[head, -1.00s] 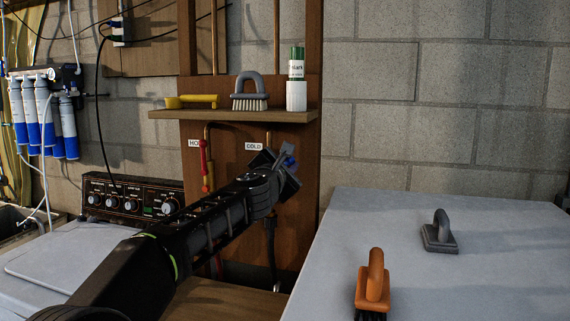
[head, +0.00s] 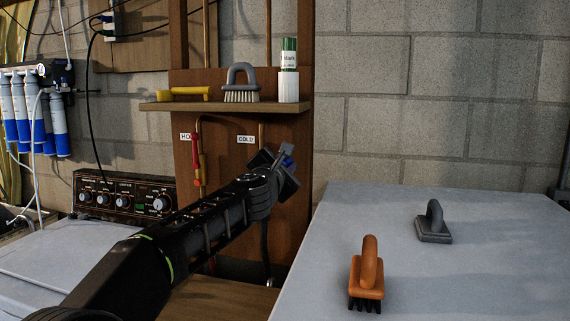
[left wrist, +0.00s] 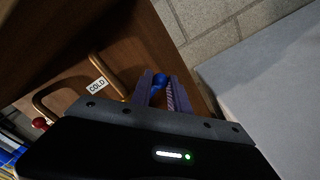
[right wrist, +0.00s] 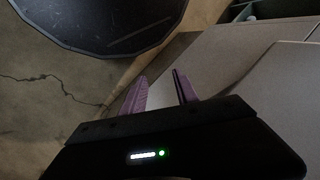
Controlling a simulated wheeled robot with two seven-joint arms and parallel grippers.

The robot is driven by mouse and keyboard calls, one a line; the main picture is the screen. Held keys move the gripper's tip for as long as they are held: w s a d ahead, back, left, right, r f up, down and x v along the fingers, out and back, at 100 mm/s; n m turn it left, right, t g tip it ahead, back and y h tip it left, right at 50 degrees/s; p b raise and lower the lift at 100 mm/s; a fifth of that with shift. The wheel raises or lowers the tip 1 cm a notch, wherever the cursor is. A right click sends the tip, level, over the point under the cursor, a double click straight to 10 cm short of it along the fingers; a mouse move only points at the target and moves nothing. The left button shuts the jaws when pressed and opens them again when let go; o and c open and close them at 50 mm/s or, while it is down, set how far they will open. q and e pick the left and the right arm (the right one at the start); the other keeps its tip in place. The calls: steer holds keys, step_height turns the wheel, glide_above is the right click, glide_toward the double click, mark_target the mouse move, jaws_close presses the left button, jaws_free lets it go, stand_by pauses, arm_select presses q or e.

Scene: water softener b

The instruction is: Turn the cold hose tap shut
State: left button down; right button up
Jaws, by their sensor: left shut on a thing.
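The cold hose tap has a blue handle (head: 287,161), on the wooden panel below and right of the COLD label (head: 246,139). My left gripper (head: 285,158) is at this tap and hides most of it and its pipe. In the left wrist view the blue handle (left wrist: 160,82) sits between the two fingers of my left gripper (left wrist: 163,88), which is shut on it. The handle's exact angle is hard to tell. My right gripper (right wrist: 163,88) shows only in the right wrist view, with its fingers apart and nothing between them.
A red-handled hot tap (head: 197,150) is left of the cold one. The shelf (head: 225,106) above holds a yellow-handled tool, a grey brush and a green-capped bottle. An orange brush (head: 368,268) and a grey brush (head: 434,225) stand on the pale surface (head: 480,280) at right.

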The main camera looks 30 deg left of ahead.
arm_select(q)
steer(key=shift+f, duration=0.25)
steer(key=c, duration=2.2)
jaws_free()
steer(key=shift+w+d+f+b, duration=0.1)
steer(key=shift+d+f+b, duration=0.05)
steer(key=shift+f+b, duration=0.45)
steer(key=shift+w+d+f+b, duration=0.1)
steer(key=shift+f+b, duration=0.4)
steer(key=shift+b, duration=0.1)
steer(key=c, duration=2.2)
jaws_free()
steer(key=shift+s, duration=0.1)
steer(key=c, duration=2.2)
jaws_free()
steer(key=c, duration=1.1)
jaws_free()
steer(key=shift+a, duration=0.15)
steer(key=shift+c, duration=0.2)
steer(key=shift+r, duration=0.1)
steer(key=v, duration=0.8)
steer(key=shift+b, duration=0.35)
